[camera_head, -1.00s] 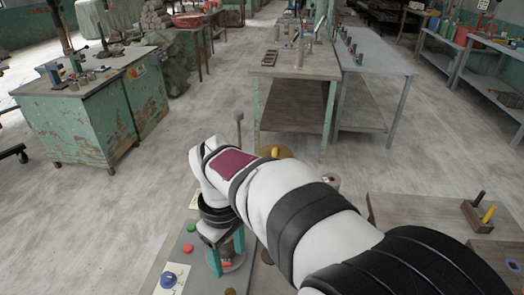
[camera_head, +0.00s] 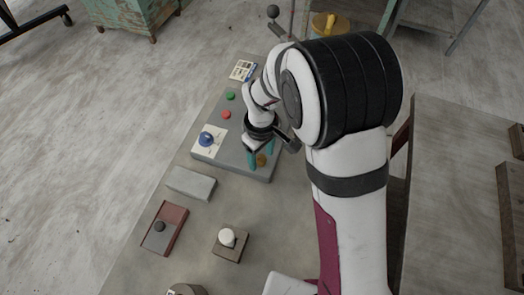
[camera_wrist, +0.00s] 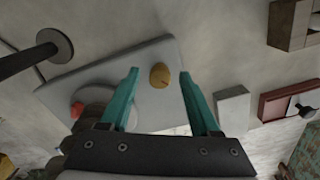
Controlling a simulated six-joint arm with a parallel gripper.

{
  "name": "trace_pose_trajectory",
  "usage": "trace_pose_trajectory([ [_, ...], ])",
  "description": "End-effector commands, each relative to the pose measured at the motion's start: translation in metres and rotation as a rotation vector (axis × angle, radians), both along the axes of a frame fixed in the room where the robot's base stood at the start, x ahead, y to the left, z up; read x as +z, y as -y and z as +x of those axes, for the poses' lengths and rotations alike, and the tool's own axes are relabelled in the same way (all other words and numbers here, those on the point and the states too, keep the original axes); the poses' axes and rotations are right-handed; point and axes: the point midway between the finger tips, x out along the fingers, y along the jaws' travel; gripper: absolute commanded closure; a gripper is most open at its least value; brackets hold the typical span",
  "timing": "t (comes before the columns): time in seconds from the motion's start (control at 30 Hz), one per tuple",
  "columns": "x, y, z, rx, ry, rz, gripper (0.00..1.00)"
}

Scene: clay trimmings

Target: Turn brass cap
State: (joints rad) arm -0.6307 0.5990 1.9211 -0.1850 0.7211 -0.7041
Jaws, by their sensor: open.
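The brass cap (camera_head: 261,160) is a small round yellow-brown piece at the near right corner of a grey panel (camera_head: 229,159). My gripper (camera_head: 266,153) points down over that corner, its teal fingers beside the cap. In the wrist view the cap (camera_wrist: 159,76) shows between the two spread fingertips of my gripper (camera_wrist: 159,88), with a gap on each side. The fingers are open and hold nothing. I cannot tell how far the tips are above the panel.
The panel also carries a green button (camera_head: 231,96), a red button (camera_head: 226,114) and a blue knob (camera_head: 208,140). Nearer stand a light grey block (camera_head: 190,183), a red-brown box (camera_head: 170,224) and a block with a white knob (camera_head: 230,239). A black-ball lever (camera_head: 273,12) stands beyond.

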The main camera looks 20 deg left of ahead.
Motion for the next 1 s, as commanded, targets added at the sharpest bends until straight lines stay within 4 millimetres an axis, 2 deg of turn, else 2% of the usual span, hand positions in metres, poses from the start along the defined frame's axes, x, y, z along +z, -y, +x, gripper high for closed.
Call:
trace_pose_trajectory([
  [0.07, 0.0002, 0.0000, 0.0000, 0.000, 0.000, 0.000, 0.37],
  [0.4, 0.0006, 0.0000, 0.0000, -0.001, 0.000, 0.000, 0.98],
  [0.77, 0.0008, 0.0001, -0.0001, -0.022, 0.000, 0.000, 1.00],
  [1.0, 0.0007, 0.0001, 0.0000, -0.139, -0.001, -0.001, 1.00],
])
